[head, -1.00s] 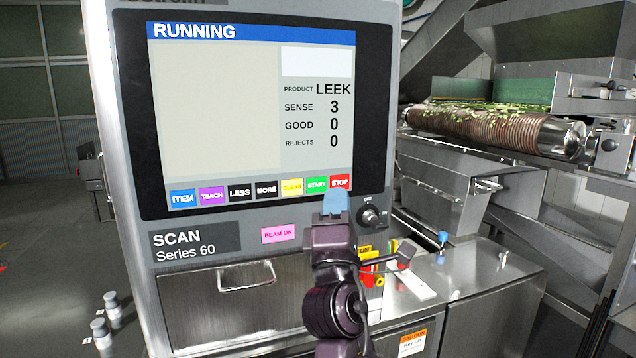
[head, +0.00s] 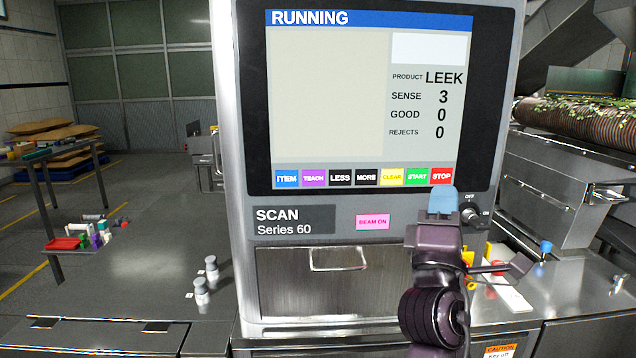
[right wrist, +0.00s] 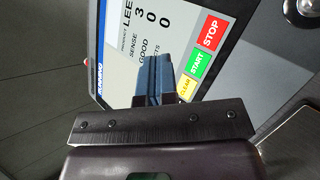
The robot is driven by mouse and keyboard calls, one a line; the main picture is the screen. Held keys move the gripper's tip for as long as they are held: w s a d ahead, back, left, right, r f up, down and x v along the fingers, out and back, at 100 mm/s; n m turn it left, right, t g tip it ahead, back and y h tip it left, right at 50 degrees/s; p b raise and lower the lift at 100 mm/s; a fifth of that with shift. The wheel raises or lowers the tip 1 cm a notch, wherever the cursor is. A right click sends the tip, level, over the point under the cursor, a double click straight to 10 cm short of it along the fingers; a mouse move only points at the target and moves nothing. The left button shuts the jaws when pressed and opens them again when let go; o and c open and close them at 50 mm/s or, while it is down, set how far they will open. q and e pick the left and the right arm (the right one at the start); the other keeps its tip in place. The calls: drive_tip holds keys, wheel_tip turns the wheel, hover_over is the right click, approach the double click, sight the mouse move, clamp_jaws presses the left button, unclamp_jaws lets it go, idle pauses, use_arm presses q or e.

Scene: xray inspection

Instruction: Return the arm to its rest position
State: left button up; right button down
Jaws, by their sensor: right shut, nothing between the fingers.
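My right gripper (head: 443,199) is shut and empty, its blue fingertips upright in front of the lower right of the scanner's screen. The fingertips also show in the right wrist view (right wrist: 152,80), pointing at the screen. The scanner (head: 292,222) shows a screen (head: 330,95) reading RUNNING, product LEEK, sense 3, good 0, rejects 0. The START button (head: 416,177) and STOP button (head: 441,176) sit just above the fingertips in the head view. I cannot tell whether the fingertips touch the panel. My left gripper is not in view.
A rotary knob (head: 472,214) sits right of the fingertips. A pink BEAM ON label (head: 373,222) is to the left. A steel counter (head: 575,290) with small items lies at right.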

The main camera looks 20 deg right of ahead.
drive_tip(key=w+a+f+m+y, duration=0.1)
drive_tip(key=w+f+m+y, duration=0.1)
drive_tip(key=f, duration=0.3)
drive_tip(key=w+a+f+m+y, duration=0.2)
drive_tip(key=f+m+y, duration=0.1)
drive_tip(key=f+y, duration=0.2)
drive_tip(key=w+a+f+m+y, duration=0.1)
drive_tip(key=w+f+m+y, duration=0.1)
drive_tip(key=f, duration=0.4)
drive_tip(key=shift+w+a+f+m+y, duration=0.1)
drive_tip(key=shift+a+m+y, duration=0.2)
drive_tip(key=shift+m+y, duration=0.5)
drive_tip(key=s+a+f+m+g+y, duration=0.1)
drive_tip(key=s+f+m+g+y, duration=0.3)
drive_tip(key=f, duration=0.8)
drive_tip(key=s+f+n+g+y, duration=0.15)
drive_tip(key=s+f, duration=0.35)
drive_tip(key=f, duration=0.6)
drive_tip(key=s+d+f+m+g, duration=0.1)
drive_tip(key=s+f+g, duration=0.3)
drive_tip(key=s+f, duration=0.8)
drive_tip(key=shift+s+d+h, duration=0.2)
drive_tip(key=shift+s+h, duration=0.25)
drive_tip(key=shift+s, duration=0.75)
